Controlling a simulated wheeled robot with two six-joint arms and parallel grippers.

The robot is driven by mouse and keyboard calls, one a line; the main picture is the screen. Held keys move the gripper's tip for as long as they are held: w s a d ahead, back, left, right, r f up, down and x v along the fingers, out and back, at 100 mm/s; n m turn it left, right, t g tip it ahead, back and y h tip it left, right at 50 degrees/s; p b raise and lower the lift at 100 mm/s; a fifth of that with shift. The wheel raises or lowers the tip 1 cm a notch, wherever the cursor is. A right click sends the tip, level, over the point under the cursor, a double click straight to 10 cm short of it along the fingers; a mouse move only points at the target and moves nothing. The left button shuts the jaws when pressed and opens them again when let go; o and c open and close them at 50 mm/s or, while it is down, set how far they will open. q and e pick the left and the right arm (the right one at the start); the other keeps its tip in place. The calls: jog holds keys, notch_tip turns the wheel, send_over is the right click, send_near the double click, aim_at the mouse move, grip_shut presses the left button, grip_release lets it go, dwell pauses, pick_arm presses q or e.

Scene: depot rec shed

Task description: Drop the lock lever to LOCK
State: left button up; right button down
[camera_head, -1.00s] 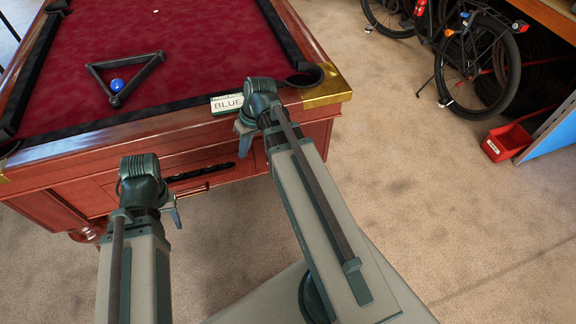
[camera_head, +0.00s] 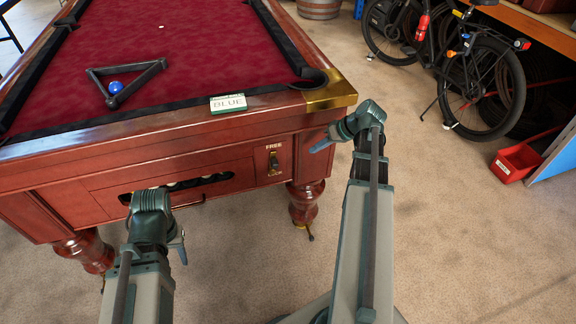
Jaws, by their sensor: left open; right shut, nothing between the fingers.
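The lock lever (camera_head: 274,160) is a small dark lever on a plate on the front of the red-felt pool table (camera_head: 120,156). FREE is lettered above it and LOCK below it. It looks upright, but it is too small to tell its exact setting. My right gripper (camera_head: 318,147) is to the right of the lever, apart from it, shut and empty, pointing left. My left gripper (camera_head: 180,250) is open, low in front of the table's ball slot and left of the lever, with its fingers partly hidden.
A ball return slot (camera_head: 205,181) with pale balls opens in the table front. A BLUE sign (camera_head: 228,103), a triangle rack (camera_head: 150,72) and a blue ball (camera_head: 115,87) are on top. A bicycle (camera_head: 470,75) and a red bin (camera_head: 515,163) stand right. Carpet between is clear.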

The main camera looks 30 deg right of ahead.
aim_at(274, 166)
jog(key=b+x, duration=0.8)
jog(key=x, duration=0.2)
jog(key=shift+s, duration=0.1)
jog(key=shift+w+a+r+p, duration=0.1)
jog(key=shift+w+a, duration=0.1)
jog(key=shift+a, duration=0.5)
jog(key=shift+w+a+r+p, duration=0.1)
jog(key=shift+w+a, duration=0.1)
jog(key=shift+a, duration=0.45)
jog(key=shift+w+a+p, duration=0.1)
jog(key=shift+w+a, duration=0.1)
jog(key=shift+a, duration=0.5)
